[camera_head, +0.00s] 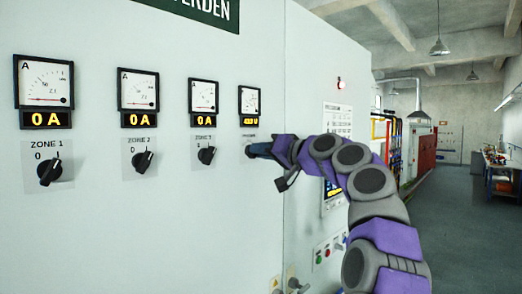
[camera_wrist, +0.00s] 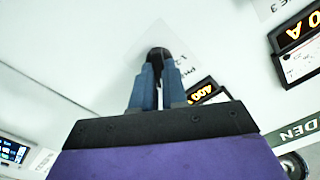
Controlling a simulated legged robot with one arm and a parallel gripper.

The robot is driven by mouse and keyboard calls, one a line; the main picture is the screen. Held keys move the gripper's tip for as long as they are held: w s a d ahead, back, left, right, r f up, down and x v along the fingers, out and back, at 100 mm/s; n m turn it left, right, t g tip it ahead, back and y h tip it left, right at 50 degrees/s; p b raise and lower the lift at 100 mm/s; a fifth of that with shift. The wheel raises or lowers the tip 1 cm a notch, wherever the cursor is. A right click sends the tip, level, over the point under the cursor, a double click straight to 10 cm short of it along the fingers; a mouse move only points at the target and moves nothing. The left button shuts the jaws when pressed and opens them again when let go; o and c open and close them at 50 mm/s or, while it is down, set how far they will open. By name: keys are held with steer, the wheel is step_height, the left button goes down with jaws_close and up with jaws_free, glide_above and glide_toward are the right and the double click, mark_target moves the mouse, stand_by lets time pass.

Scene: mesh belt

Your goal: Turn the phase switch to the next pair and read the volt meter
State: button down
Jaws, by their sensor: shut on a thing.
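The phase switch is a black knob (camera_wrist: 157,52) on the pale cabinet front, below the volt meter (camera_head: 249,100). The meter has a white dial and an amber readout; its small digits look like about 400 V but are hard to read. The readout (camera_wrist: 203,88) also shows turned around in the wrist view. My gripper (camera_wrist: 158,78) is shut on the knob, one blue finger on each side. In the head view my gripper (camera_head: 260,150) hides the knob. A printed label beside the knob is partly covered, so I cannot tell its setting.
Three ammeters (camera_head: 44,82) (camera_head: 138,90) (camera_head: 203,95) reading 0 A sit to the left, each above a black zone switch (camera_head: 50,171) (camera_head: 141,160) (camera_head: 207,155). A panel with a screen and buttons (camera_head: 326,252) lies right, behind my arm. Open floor (camera_head: 450,225) runs right.

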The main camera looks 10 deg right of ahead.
steer(key=shift+m+p, duration=0.7)
steer(key=shift+m, duration=0.3)
steer(key=c, duration=1.2)
jaws_free()
steer(key=shift+w+d, duration=0.15)
steer(key=shift+o, duration=0.2)
steer(key=shift+s+d, duration=0.1)
steer(key=shift+s, duration=0.1)
steer(key=v, duration=1.7)
steer(key=shift+d+b, duration=0.2)
steer(key=shift+b, duration=0.2)
steer(key=shift+a, duration=0.1)
